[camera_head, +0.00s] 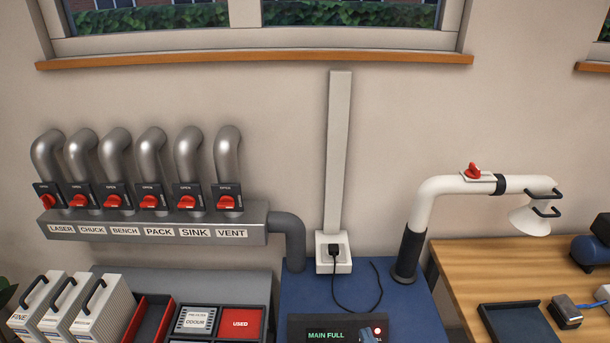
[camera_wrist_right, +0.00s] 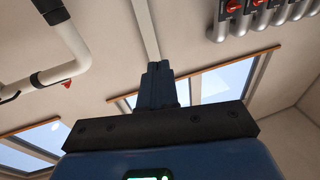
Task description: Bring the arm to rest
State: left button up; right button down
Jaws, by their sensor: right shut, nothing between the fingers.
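My right gripper (camera_wrist_right: 158,72) shows in the right wrist view as dark blue fingers pressed together, with nothing between them. They point up, toward the wall and the windows. The rest of my right arm is out of that view. My left gripper is in neither view.
A blue cabinet (camera_head: 305,294) stands below a wall socket (camera_head: 334,262). A white extraction arm (camera_head: 450,186) rises at its right, beside a wooden bench (camera_head: 470,265). Left are steel pipes with red valves (camera_head: 150,202), white filter cartridges (camera_head: 105,308) and a red USED bin (camera_head: 240,323).

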jog(key=s+d+f+m+h+b, duration=0.1)
jog(key=s+d, duration=0.3)
jog(key=s, duration=0.4)
jog(key=s+d+f+m+g+h+b, duration=0.1)
jog(key=s+d+f+h+b, duration=0.2)
jog(key=s, duration=0.5)
jog(key=shift+d+f+b, duration=0.35)
jog(key=shift+d+f, duration=0.2)
jog(key=shift+f, duration=0.05)
